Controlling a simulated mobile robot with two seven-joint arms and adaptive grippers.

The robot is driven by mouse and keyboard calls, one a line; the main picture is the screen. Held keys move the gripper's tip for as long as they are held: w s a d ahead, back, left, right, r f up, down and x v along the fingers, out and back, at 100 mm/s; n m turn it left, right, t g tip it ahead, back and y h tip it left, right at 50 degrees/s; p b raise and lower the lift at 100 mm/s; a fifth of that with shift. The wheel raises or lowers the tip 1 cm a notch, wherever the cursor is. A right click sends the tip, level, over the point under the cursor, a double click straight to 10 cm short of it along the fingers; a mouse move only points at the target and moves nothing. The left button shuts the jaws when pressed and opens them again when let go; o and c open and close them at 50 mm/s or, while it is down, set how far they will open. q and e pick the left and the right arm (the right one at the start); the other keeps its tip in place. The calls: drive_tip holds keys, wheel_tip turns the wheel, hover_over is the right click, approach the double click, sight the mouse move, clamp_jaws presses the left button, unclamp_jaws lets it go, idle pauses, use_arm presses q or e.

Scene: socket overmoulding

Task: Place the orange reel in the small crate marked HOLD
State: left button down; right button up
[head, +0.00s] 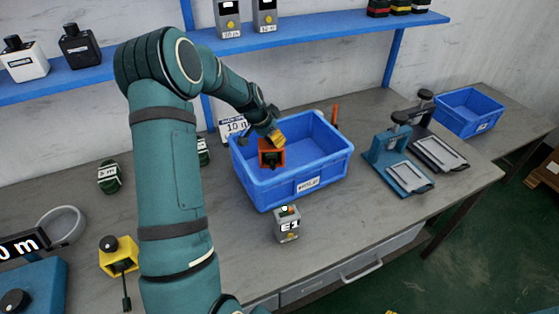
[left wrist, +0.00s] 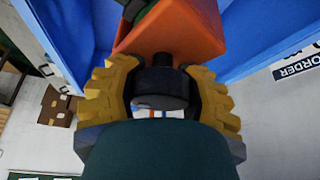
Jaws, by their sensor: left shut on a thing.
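The orange reel (head: 271,156) is a small block-like piece with a black knob. It hangs from my left gripper (head: 276,137), over the opening of a blue crate (head: 268,194). The crate's front has a white label (head: 308,183) that seems to read HOLD, in small print. In the left wrist view, the yellow fingers of my left gripper (left wrist: 162,92) are shut around the black knob, and the orange body (left wrist: 172,40) sits beyond them. I cannot tell whether the reel touches the crate floor. My right gripper is not in view.
A grey device (head: 287,224) stands in front of the crate. A yellow reel (head: 118,256) and green reels (head: 109,177) are at left. Blue and grey presses (head: 398,165) and another blue crate (head: 468,112) are at right. A blue shelf (head: 300,34) runs behind.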

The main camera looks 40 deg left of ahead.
sight(274, 153)
use_arm(q)
wheel_tip(274, 153, down, 7)
drive_tip(key=shift+r+b, duration=0.1)
drive_tip(key=shift+b, duration=0.3)
drive_tip(key=shift+c, duration=2)
unclamp_jaws()
drive_tip(key=shift+r, duration=0.1)
drive_tip(key=p+v, duration=0.1)
drive_tip(key=v, duration=1.1)
